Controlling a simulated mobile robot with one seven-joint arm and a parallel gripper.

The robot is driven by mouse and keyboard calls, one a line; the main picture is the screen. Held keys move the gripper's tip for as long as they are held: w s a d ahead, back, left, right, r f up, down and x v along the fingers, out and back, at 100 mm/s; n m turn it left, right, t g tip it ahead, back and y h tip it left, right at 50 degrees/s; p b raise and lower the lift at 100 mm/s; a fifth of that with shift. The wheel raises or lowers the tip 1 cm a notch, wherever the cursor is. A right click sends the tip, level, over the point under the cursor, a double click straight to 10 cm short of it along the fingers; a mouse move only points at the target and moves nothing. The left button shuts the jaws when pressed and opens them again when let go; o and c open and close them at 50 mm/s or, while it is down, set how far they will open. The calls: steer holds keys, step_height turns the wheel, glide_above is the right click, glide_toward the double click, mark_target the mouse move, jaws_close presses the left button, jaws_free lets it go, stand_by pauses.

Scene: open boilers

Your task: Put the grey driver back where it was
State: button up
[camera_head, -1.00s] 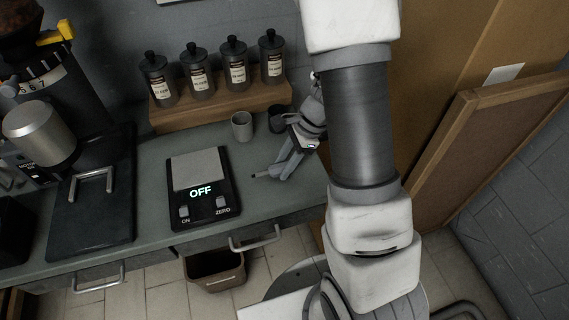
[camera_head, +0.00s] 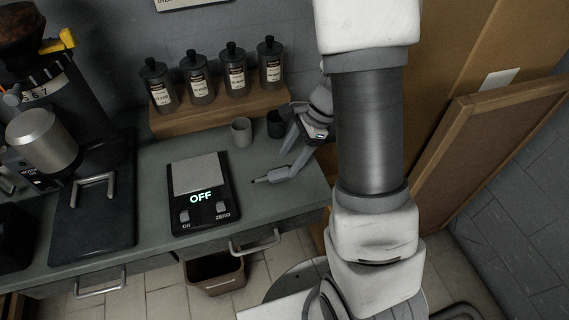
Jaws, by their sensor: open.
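The grey driver (camera_head: 273,176) lies on the grey-green counter (camera_head: 262,208), right of the scale, its thin dark tip pointing left. My gripper (camera_head: 291,160) is open above the counter's right part, its fingers angled down and left. One finger reaches close to the driver's right end. I cannot tell whether it touches it, and my arm hides part of this area.
A black scale (camera_head: 201,215) reading OFF is left of the driver. A light cup (camera_head: 241,131) and a dark cup (camera_head: 276,123) stand behind. Several canisters stand on a wooden shelf (camera_head: 222,116). A wooden panel (camera_head: 490,150) is at right.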

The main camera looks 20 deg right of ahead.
steer(key=p+v, duration=0.1)
steer(key=v, duration=0.6)
steer(key=s+a+r+n+t+h, duration=0.2)
steer(key=s+r+n, duration=0.5)
steer(key=r+n, duration=0.2)
steer(key=s+a+r+n+t+h, duration=0.3)
steer(key=s+r+n, duration=0.4)
steer(key=r+n, duration=0.2)
steer(key=shift+a+t, duration=0.3)
steer(key=shift+a, duration=0.05)
steer(key=shift+r, duration=0.1)
step_height(320, 180, up, 5)
steer(key=p, duration=0.5)
steer(key=shift+w, duration=0.1)
